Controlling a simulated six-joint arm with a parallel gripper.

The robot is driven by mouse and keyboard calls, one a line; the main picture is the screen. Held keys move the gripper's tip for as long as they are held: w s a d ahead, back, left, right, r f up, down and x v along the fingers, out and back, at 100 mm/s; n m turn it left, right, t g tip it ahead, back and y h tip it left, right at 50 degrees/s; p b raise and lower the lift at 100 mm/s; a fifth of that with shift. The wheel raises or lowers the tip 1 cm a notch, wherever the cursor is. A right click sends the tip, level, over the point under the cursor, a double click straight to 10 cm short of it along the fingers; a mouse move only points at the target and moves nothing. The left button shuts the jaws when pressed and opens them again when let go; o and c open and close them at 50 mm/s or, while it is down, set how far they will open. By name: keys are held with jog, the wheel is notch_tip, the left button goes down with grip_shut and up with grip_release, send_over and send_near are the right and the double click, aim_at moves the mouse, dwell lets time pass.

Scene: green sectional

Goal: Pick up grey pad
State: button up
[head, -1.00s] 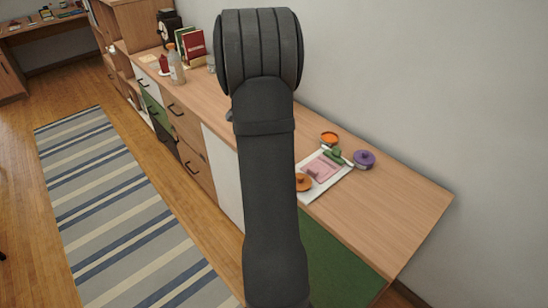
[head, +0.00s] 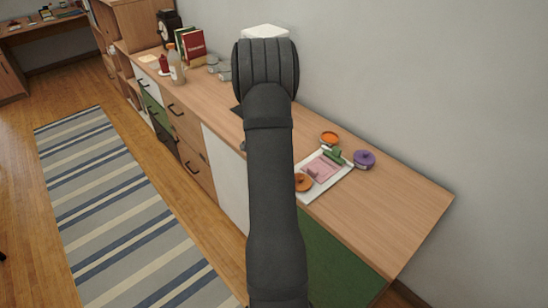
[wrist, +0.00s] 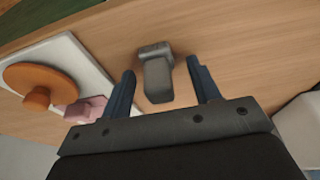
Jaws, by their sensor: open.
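A small grey block-like thing (wrist: 157,72), which I take to be the grey pad, lies on the wooden top in the wrist view. It has a wider end away from my gripper and a darker face towards it. My gripper (wrist: 160,68) is open, with one blue-dark finger on each side of the grey thing in the picture. Nothing is held. I cannot tell how far the fingertips are above the wood. In the head view my arm hides the grey thing and most of my gripper.
A white board (head: 335,181) with pink pieces and an orange lid (head: 303,182) lies beside it; it also shows in the wrist view (wrist: 88,62). A purple-lidded pot (head: 364,159) and an orange bowl (head: 329,138) stand near. The sideboard's right end (head: 395,215) is clear.

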jog(key=shift+f, duration=0.25)
jog(key=c, duration=1.1)
jog(key=shift+w+r, duration=0.1)
jog(key=shift+r, duration=0.4)
jog(key=r, duration=0.3)
jog(key=shift+d+r, duration=0.4)
jog(key=s+d+r, duration=0.1)
jog(key=d+r, duration=0.1)
jog(key=d, duration=0.1)
jog(key=s+d+r, duration=0.2)
jog(key=d, duration=0.1)
jog(key=s+d+r, duration=0.2)
jog(key=d, duration=0.1)
jog(key=shift+s+d+r, duration=0.15)
jog(key=shift+s+d, duration=0.05)
jog(key=shift+d, duration=0.15)
